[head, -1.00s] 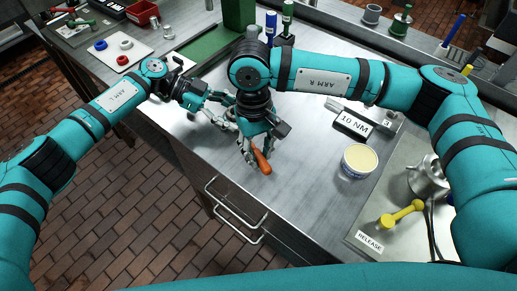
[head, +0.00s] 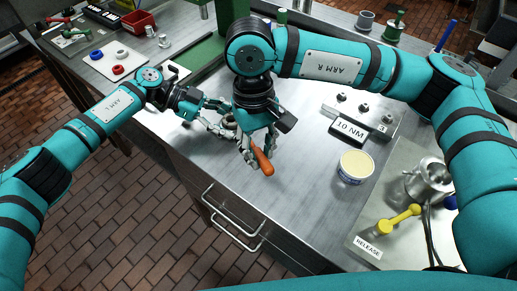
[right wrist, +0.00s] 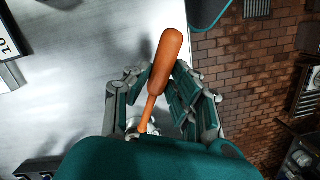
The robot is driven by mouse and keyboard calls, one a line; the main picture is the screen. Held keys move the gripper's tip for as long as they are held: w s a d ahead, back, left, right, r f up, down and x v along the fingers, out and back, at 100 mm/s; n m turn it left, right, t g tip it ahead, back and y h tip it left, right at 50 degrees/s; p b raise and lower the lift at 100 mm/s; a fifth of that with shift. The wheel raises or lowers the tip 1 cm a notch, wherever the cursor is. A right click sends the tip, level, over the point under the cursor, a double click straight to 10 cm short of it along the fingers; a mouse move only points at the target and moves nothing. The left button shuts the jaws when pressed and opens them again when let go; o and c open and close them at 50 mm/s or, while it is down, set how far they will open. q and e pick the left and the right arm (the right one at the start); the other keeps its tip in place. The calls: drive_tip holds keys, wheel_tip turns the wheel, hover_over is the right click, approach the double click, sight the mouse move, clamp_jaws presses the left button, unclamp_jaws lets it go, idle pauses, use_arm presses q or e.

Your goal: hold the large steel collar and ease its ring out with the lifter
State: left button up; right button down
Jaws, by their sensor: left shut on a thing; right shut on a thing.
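The lifter has an orange handle (head: 263,160) and is held in my right gripper (head: 247,150), low over the bench. In the right wrist view the orange handle (right wrist: 168,60) runs up between my right gripper's fingers (right wrist: 163,100); its tip is hidden. My left gripper (head: 222,127) is shut beside the right one, on what seems to be the large steel collar, mostly hidden by fingers. A small pale metallic part (right wrist: 150,128) shows low between the right fingers in the wrist view. I cannot make out the ring or where the lifter's tip touches.
A tub with pale contents (head: 357,165), a "10 NM" block (head: 349,130) and a grey rack (head: 365,115) stand right of the grippers. A steel pot-like fitting (head: 428,180) and yellow release handle (head: 398,218) are farther right. The bench front is clear above drawer handles (head: 232,220).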

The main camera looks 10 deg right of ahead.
use_arm(q)
drive_tip(key=o, duration=0.9)
drive_tip(key=v, duration=1.2)
drive_tip(key=shift+a, duration=0.1)
drive_tip(key=shift+w, duration=0.1)
